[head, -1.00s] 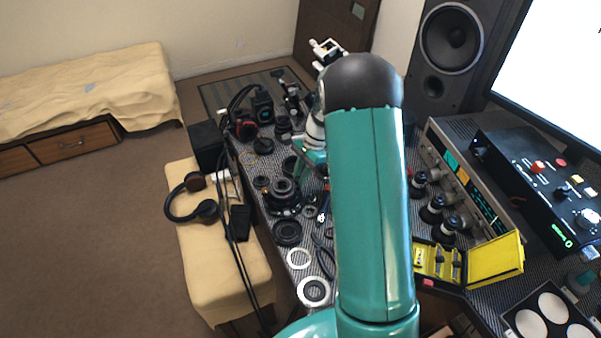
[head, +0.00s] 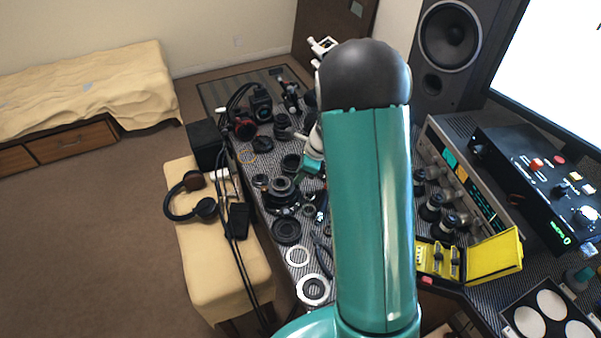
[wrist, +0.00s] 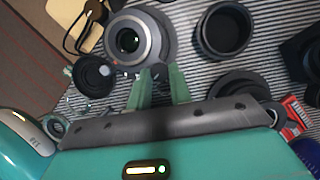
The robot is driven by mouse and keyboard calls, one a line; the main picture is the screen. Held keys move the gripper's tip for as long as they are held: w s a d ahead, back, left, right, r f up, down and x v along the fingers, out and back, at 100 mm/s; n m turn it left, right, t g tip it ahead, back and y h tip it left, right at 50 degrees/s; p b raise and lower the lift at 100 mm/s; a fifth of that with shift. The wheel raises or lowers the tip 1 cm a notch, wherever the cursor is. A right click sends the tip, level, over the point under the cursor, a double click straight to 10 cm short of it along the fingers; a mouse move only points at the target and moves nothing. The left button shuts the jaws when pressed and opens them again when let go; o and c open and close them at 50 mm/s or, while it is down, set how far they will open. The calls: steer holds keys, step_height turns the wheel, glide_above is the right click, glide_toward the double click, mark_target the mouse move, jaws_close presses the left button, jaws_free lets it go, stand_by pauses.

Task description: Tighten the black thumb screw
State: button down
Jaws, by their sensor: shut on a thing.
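In the wrist view my gripper (wrist: 159,73) has its two green fingers close together at the lower right edge of a lens (wrist: 132,40) with a grey barrel and dark collar. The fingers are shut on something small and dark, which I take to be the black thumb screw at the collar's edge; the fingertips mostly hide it. How far the screw is turned in cannot be told. In the head view the lens (head: 281,190) stands on the striped bench top, and my arm covers much of the view.
Near the lens in the wrist view are a black ring (wrist: 92,74) and an open black barrel (wrist: 222,30). In the head view a yellow case (head: 494,257) lies open at right, beside instruments. Headphones (head: 190,198) lie on the padded bench at left.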

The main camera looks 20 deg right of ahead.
stand_by(0.3)
steer(key=c, duration=1.5)
jaws_free()
steer(key=shift+c, duration=0.2)
steer(key=v, duration=1.4)
steer(key=shift+a, duration=0.15)
steer(key=shift+s, duration=0.1)
